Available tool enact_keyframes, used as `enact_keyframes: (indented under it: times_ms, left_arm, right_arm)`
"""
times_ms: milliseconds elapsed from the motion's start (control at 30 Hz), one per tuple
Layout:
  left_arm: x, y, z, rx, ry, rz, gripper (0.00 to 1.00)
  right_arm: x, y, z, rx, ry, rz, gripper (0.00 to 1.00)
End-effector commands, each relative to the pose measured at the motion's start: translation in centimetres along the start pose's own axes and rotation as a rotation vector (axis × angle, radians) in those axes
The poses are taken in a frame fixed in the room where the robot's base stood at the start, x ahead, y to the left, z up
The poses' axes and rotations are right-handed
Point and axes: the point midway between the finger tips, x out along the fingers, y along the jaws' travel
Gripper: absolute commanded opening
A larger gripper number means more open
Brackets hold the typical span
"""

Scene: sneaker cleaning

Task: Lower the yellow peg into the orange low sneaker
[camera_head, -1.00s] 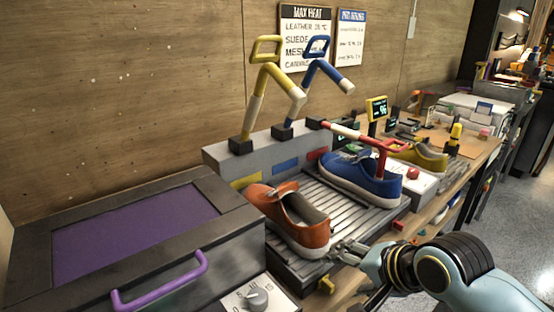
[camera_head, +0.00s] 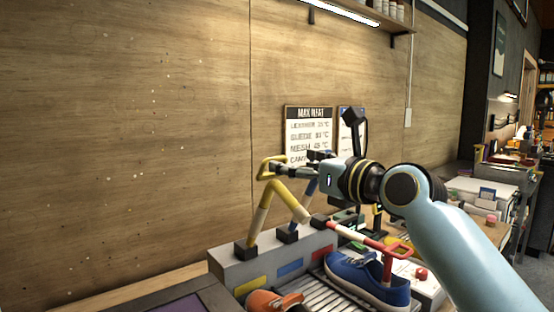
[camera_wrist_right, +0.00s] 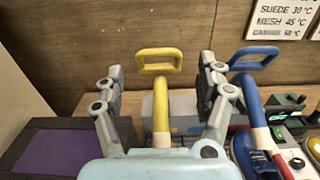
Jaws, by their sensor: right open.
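The yellow peg (camera_head: 283,195) is a jointed yellow-and-white arm with a loop handle, raised above its grey base. Its loop also shows in the right wrist view (camera_wrist_right: 160,60), between and beyond my two fingers. My right gripper (camera_head: 298,166) is open, with its fingertips close to the yellow loop; it also shows in the wrist view (camera_wrist_right: 160,88). I cannot tell whether a finger touches the loop. The orange low sneaker (camera_head: 268,302) is at the bottom edge of the head view, mostly cut off. My left gripper is not in view.
The blue peg (camera_wrist_right: 252,95) stands raised just right of the yellow one. The red peg (camera_head: 365,236) reaches down to the blue sneaker (camera_head: 362,276) on the ribbed rack (camera_head: 325,296). A wooden wall with a heat sign (camera_head: 309,130) stands behind. A purple-topped box (camera_wrist_right: 62,148) is at left.

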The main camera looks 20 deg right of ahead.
Motion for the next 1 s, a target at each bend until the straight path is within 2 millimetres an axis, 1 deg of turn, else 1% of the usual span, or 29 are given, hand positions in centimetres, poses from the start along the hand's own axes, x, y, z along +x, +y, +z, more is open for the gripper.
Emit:
enact_keyframes:
  times_ms: [33,100,200,300,467,700,767,1000]
  left_arm:
    - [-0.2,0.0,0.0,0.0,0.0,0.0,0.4]
    - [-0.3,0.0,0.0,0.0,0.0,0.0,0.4]
    - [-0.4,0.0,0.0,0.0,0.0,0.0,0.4]
    - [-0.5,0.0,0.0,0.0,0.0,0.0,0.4]
    - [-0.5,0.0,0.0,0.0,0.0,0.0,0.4]
    - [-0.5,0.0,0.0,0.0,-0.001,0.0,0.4]
    - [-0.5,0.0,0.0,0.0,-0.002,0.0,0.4]
    - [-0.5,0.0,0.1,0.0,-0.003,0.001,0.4]
  right_arm:
    - [1.2,0.1,0.2,0.004,-0.002,0.001,0.72]
    - [2.5,0.0,0.2,0.002,-0.001,0.0,0.72]
    - [4.2,0.1,0.1,0.001,0.0,0.001,0.72]
    - [5.4,0.0,0.0,-0.001,0.002,0.0,0.72]
    - [6.3,0.1,0.0,-0.002,0.002,-0.001,0.72]
    - [6.4,0.0,-0.1,-0.003,0.002,-0.001,0.72]
    - [6.4,0.0,-0.1,-0.003,0.002,-0.001,0.66]
    - [6.3,0.0,-0.1,-0.004,0.002,-0.001,0.35]
